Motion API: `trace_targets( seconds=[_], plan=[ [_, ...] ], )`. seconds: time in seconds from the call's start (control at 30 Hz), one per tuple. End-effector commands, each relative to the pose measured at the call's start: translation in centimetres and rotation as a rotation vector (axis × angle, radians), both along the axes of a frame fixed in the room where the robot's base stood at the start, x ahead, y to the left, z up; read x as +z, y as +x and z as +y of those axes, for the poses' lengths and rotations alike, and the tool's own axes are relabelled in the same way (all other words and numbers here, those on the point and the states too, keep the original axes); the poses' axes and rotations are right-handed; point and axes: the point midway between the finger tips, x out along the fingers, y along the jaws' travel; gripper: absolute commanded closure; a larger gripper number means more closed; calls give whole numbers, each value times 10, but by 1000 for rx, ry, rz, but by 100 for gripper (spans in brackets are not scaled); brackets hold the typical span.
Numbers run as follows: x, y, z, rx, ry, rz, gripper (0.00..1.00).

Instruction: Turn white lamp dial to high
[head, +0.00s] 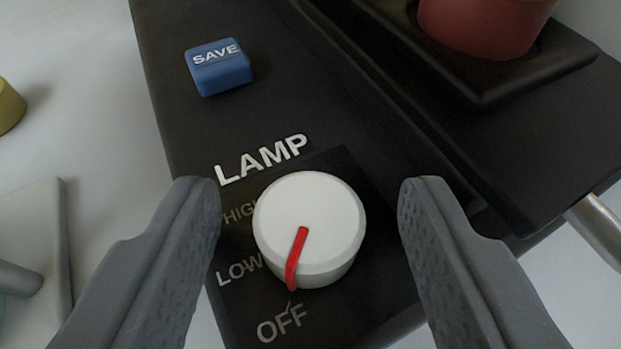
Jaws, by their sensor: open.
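The white lamp dial (325,216) sits on a black panel (265,115) below the white word LAMP. Its red pointer line (296,258) points down and slightly left, toward the OFF label (282,323). The LOW label (238,270) is left of the dial, and the HIGH label (239,213) is above it, partly hidden by the dial. My gripper (311,205) is open, with one grey finger on each side of the dial. There is a visible gap between each finger and the dial in the picture.
A blue SAVE button (218,68) is on the panel above the dial. A red round object (483,22) sits in a black raised holder at the top right. A metal rod (597,226) sticks out at the right. A yellow object (8,106) is at the left edge.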

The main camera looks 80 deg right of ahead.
Motion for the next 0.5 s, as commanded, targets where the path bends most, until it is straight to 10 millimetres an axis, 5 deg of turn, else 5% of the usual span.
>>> trace_targets(
  seconds=[0.27,0.43,0.5],
  plan=[
    [0,0,-1,0,0,0,51],
    [0,0,-1,0,0,0,93],
    [0,0,-1,0,0,0,96]
  ],
)
